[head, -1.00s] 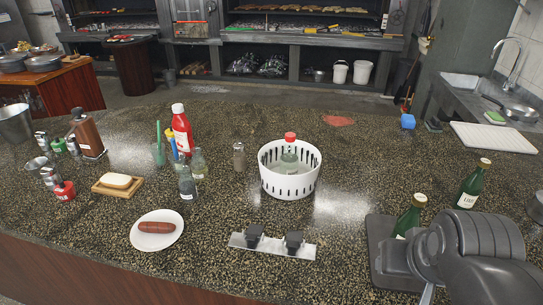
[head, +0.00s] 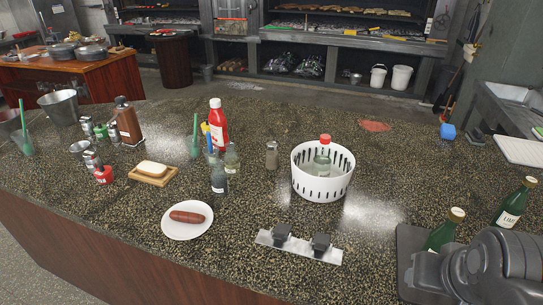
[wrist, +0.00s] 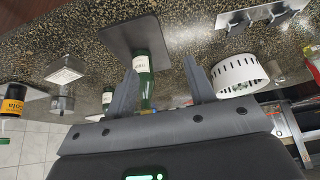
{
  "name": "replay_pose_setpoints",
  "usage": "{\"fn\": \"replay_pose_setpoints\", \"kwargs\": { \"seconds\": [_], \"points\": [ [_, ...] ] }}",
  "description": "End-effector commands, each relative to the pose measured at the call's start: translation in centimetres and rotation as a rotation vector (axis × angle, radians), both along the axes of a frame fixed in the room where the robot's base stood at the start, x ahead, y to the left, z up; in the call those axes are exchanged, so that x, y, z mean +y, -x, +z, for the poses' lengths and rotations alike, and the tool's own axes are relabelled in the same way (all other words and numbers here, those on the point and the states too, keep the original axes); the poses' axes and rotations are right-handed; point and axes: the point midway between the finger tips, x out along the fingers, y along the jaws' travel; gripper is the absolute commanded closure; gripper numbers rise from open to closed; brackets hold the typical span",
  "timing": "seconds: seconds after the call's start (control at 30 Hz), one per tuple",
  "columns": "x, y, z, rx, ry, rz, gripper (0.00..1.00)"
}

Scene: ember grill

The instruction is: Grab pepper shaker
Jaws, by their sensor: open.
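A small shaker with a grey top (head: 271,155) stands upright on the speckled counter, just left of the white slotted basket. It looks like the pepper shaker, but its label is too small to read. More small shaker-like containers (head: 92,161) stand in a cluster at the left. My gripper (wrist: 162,78) is open and empty in the wrist view, its two fingers spread apart. A green bottle (wrist: 143,72) shows between and beyond the fingers, not gripped. In the head view my arm fills the lower right corner and the fingers are hidden. I cannot make out the shaker in the wrist view.
The white basket (head: 322,185) holds a red-capped bottle. A red bottle (head: 218,124) and glass bottles stand left of the shaker. A sausage plate (head: 187,232) and a metal plate with black blocks (head: 299,250) lie in front. Green bottles (head: 444,231) stand near my arm.

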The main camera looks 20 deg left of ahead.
Motion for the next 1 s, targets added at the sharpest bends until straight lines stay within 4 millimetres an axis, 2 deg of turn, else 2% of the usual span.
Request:
{"fn": "replay_pose_setpoints", "kwargs": {
  "seconds": [0.03, 0.23, 0.47, 0.57, 0.67, 0.77, 1.0],
  "points": [
    [0.0, 0.0, 0.0, 0.000, 0.000, 0.000, 0.46],
    [0.0, 0.0, 0.0, 0.000, 0.000, 0.000, 0.30],
    [0.0, 0.0, 0.0, 0.000, 0.000, 0.000, 0.30],
    [0.2, -0.7, 0.6, 0.001, -0.001, 0.007, 0.30],
    [0.8, -2.6, 1.8, 0.008, -0.001, 0.022, 0.30],
    [1.9, -5.5, 3.5, 0.015, -0.002, 0.047, 0.30],
    [6.0, -13.7, 6.9, 0.034, -0.002, 0.107, 0.30]
  ]
}}
